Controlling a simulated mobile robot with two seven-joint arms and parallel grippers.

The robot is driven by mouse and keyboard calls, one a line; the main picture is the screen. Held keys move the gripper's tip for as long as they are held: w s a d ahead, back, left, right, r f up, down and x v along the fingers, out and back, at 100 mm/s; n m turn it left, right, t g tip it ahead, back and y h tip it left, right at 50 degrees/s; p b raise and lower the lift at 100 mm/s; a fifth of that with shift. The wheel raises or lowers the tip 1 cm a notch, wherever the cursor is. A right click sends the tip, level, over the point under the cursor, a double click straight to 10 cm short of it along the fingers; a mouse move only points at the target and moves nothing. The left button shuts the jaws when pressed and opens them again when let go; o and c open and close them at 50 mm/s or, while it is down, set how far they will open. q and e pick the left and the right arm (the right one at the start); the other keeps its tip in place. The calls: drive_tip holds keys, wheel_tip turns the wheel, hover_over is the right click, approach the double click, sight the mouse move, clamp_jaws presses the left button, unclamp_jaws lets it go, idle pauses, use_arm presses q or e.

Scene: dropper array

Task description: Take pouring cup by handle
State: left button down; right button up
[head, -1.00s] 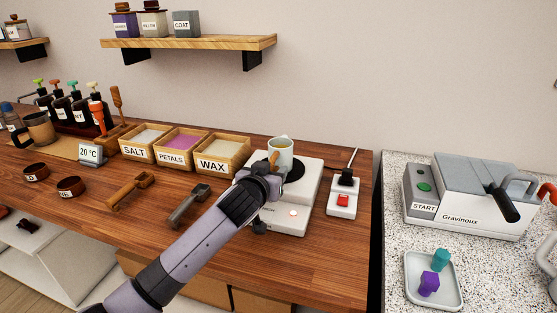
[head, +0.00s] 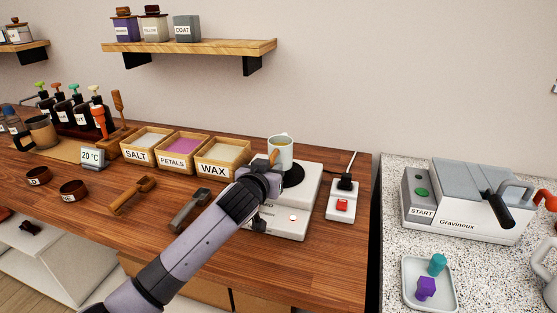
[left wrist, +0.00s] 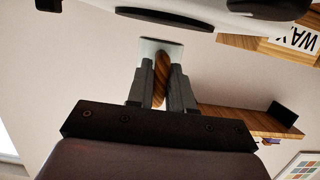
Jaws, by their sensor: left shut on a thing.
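The pouring cup (head: 281,154) is pale blue-white and upright, with a wooden handle (head: 273,158) toward my left gripper. It is over the left part of the black disc of the white hot plate (head: 311,184). My left gripper (head: 262,172) is shut on the wooden handle. In the left wrist view, the fingers (left wrist: 161,85) clasp the handle (left wrist: 160,78) from both sides, with the cup (left wrist: 158,46) beyond. A narrow gap shows there between the cup and the black disc (left wrist: 165,19). My right gripper is not in view.
Boxes of salt (head: 145,143), petals (head: 182,148) and wax (head: 223,157) stand left of the hot plate. A metal scoop (head: 188,212) and wooden scoop (head: 131,195) lie in front. A red power switch (head: 342,205) is to the right. A shelf (head: 190,47) hangs above.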

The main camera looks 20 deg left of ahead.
use_arm(q)
drive_tip(key=shift+r, duration=3)
